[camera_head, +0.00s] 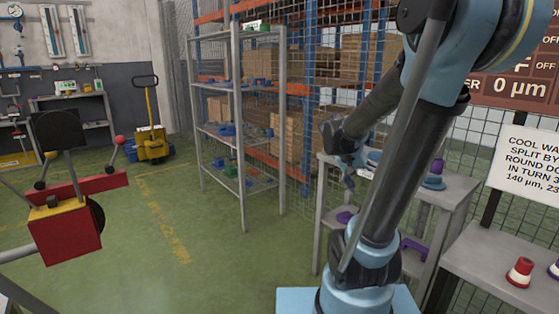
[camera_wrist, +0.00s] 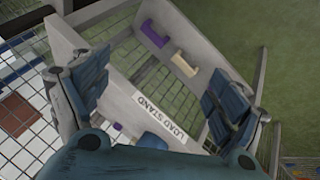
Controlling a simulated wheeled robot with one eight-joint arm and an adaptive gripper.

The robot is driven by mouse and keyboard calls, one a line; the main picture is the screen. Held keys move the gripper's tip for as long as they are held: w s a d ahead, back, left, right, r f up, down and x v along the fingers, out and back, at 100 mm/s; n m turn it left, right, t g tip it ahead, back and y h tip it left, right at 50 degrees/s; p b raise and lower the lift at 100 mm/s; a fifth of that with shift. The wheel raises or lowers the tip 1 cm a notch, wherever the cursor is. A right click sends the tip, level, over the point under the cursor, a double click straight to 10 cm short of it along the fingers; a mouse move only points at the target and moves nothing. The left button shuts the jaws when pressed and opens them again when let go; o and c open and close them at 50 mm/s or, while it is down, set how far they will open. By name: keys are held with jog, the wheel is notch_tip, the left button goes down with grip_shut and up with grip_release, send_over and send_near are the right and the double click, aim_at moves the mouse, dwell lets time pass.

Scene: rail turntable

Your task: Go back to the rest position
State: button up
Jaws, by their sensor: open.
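My gripper (camera_head: 349,172) is at the grey load stand (camera_head: 462,192) in the head view, by the left end of its top, partly hidden behind my arm. In the wrist view its two blue-grey fingers are spread wide, and the space between the fingertips (camera_wrist: 156,75) is empty. Below them lies the load stand with its white label (camera_wrist: 158,112), seen at a tilt. My arm is bent, its forearm reaching down to the left. I cannot tell how far the fingers are above the stand.
The stand bears a blue and purple piece (camera_head: 434,175) on top. Its lower shelf holds a purple bracket (camera_wrist: 153,34) and a cream bracket (camera_wrist: 184,65). A grey shelf rack (camera_head: 239,130), a red machine (camera_head: 66,234) and a yellow pallet truck (camera_head: 152,143) stand left. Green floor between is clear.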

jog(key=s+a+f+n+y, duration=0.3)
jog(key=s+a+f, duration=0.1)
jog(key=s, duration=0.3)
jog(key=s+a+f+n+y, duration=0.2)
jog(key=s+a+f+y, duration=0.1)
jog(key=s+a, duration=0.4)
jog(key=shift+s+f+n+t+y, duration=0.35)
jog(key=shift+s+n+t+y, duration=0.05)
jog(key=shift+s, duration=0.15)
